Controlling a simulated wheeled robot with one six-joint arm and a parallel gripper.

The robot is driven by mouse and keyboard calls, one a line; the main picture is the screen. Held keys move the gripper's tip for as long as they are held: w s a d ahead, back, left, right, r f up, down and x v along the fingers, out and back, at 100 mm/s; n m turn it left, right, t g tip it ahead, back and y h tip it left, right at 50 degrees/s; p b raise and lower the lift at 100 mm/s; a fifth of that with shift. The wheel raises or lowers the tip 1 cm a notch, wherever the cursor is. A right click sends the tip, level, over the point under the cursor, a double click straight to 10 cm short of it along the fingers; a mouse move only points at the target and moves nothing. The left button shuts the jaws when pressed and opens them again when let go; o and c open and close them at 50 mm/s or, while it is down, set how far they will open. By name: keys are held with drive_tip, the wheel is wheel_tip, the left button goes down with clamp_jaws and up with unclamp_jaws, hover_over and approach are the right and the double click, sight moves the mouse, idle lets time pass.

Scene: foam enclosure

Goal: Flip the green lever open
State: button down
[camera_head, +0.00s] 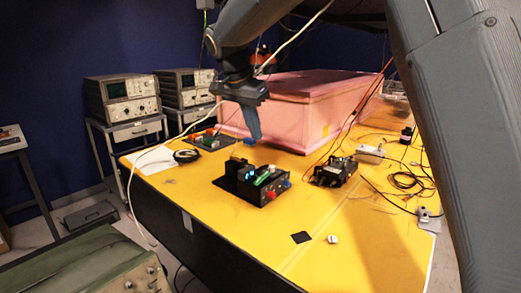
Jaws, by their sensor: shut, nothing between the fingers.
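A black device box (262,190) stands on the yellow table, near the middle of the picture. A small green part (262,179), which looks like the lever, is on its top; its exact position is too small to tell. Beside it are a blue lit display (250,176) and red and blue knobs. My gripper (254,138) points down above and behind the box in the picture, apart from it. Its blue fingers are shut and hold nothing.
A second device with green and orange parts (209,139) sits behind on the yellow table (225,237). Another black device (335,172) stands to the right, near loose cables (408,181). A large pink foam box (305,110) fills the back. The front of the table is mostly clear.

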sight(266, 173)
drive_tip(key=p+x, duration=0.1)
drive_tip(key=x, duration=0.3)
drive_tip(key=p+x, duration=0.1)
drive_tip(key=x, duration=0.4)
drive_tip(key=p+x, duration=0.2)
drive_tip(key=x, duration=0.2)
drive_tip(key=shift+s+a+f, duration=0.2)
drive_tip(key=shift+s+f, duration=0.05)
drive_tip(key=shift+f, duration=0.05)
drive_tip(key=shift+a, duration=0.1)
